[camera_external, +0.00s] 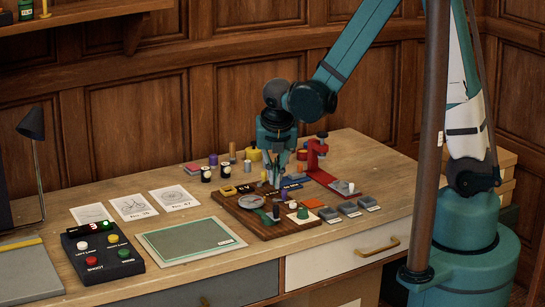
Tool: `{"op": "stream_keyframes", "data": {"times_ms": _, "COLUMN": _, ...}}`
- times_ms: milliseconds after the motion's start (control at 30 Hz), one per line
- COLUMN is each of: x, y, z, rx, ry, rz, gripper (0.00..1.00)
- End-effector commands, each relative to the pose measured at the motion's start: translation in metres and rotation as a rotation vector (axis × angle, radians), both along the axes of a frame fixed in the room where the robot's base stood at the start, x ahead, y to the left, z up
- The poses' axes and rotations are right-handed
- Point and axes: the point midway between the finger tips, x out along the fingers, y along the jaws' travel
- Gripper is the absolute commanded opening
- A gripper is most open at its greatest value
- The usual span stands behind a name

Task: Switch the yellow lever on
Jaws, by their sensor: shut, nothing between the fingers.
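A dark brown wooden board (233,207) lies on the desk and carries several small controls and coloured parts. A small yellow part (228,190) sits at the board's back left corner. I cannot tell whether it is the yellow lever, nor which way any lever points. My gripper (275,184) points down over the back middle of the board, to the right of the yellow part. Its fingers are shut and hold nothing. The gripper hides some of the board's back middle, and I cannot tell whether the fingertips touch anything.
A red stand (319,160) rises close behind the board on the right. Small jars and a yellow object (254,153) stand behind it. Grey blocks (349,208) lie right. A green mat (190,241) and a black button box (103,252) lie left. Bare desk (378,180) shows at right.

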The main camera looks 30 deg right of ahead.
Motion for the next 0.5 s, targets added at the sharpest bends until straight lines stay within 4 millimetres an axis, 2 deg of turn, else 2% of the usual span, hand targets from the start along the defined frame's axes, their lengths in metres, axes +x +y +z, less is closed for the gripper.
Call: {"op": "stream_keyframes", "data": {"times_ms": 500, "x": -0.020, "y": -0.001, "z": 0.052, "rx": 0.000, "ry": 0.000, "rz": 0.000, "gripper": 0.00}}
